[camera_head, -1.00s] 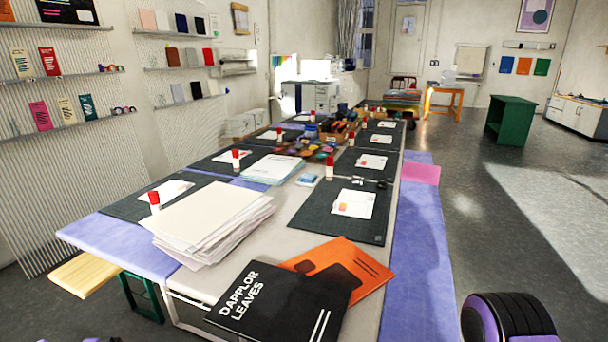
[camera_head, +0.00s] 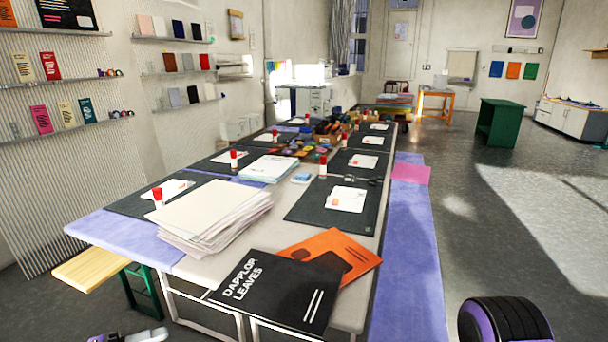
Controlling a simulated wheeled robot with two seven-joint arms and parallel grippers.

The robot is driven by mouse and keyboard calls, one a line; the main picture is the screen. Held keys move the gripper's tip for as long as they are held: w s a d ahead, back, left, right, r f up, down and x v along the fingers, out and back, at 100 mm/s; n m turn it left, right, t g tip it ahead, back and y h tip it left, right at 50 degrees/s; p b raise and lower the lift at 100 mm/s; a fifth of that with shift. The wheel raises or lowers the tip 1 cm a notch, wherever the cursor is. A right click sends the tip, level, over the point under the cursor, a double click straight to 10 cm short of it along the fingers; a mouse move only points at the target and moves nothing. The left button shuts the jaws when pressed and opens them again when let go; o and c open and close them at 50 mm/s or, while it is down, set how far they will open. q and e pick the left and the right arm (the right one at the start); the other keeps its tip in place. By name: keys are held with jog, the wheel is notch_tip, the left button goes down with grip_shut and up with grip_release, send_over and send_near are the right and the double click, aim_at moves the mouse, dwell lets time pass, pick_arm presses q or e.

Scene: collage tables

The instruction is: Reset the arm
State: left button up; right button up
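The tip of my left arm (camera_head: 128,336), grey with some purple, just enters at the bottom left edge, left of the long table and in front of the wooden bench. Most of it is cut off, and whether its fingers are open or shut cannot be seen. A thick black and purple part of my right arm (camera_head: 505,320) shows at the bottom right, right of the table. My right gripper is out of the picture. Nothing visible of either arm touches the table.
The long table (camera_head: 345,308) carries a black booklet (camera_head: 275,288), an orange booklet (camera_head: 335,250), a paper stack (camera_head: 208,212) and dark mats (camera_head: 302,208) with glue sticks. The floor (camera_head: 480,250) at right is open.

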pick_arm(q)
jog(key=d+f+n+g+y+p, duration=0.1)
jog(key=d+f+n+y, duration=0.25)
jog(key=f, duration=0.25)
jog(key=d+f+n+y+p, duration=0.1)
jog(key=d+f+n+y, duration=0.1)
jog(key=d+f+y, duration=0.3)
jog(key=s+f+g+y+p, duration=0.2)
jog(key=s+f+g+y, duration=0.15)
jog(key=s+f, duration=0.6)
jog(key=s+a+r+m+y+p, duration=0.1)
jog(key=s+a+m+y+p, duration=0.1)
jog(key=s, duration=0.5)
jog(key=s+a+m+g+y+p, duration=0.1)
jog(key=s+a+m+y+p, duration=0.1)
jog(key=s+a+m+y, duration=0.2)
jog(key=s+a+m, duration=0.1)
jog(key=s+a, duration=0.2)
jog(key=a, duration=0.1)
jog(key=shift+s+r+m+p, duration=0.2)
jog(key=shift+r+m+p, duration=0.15)
jog(key=shift+p, duration=0.05)
jog(key=shift+c, duration=0.3)
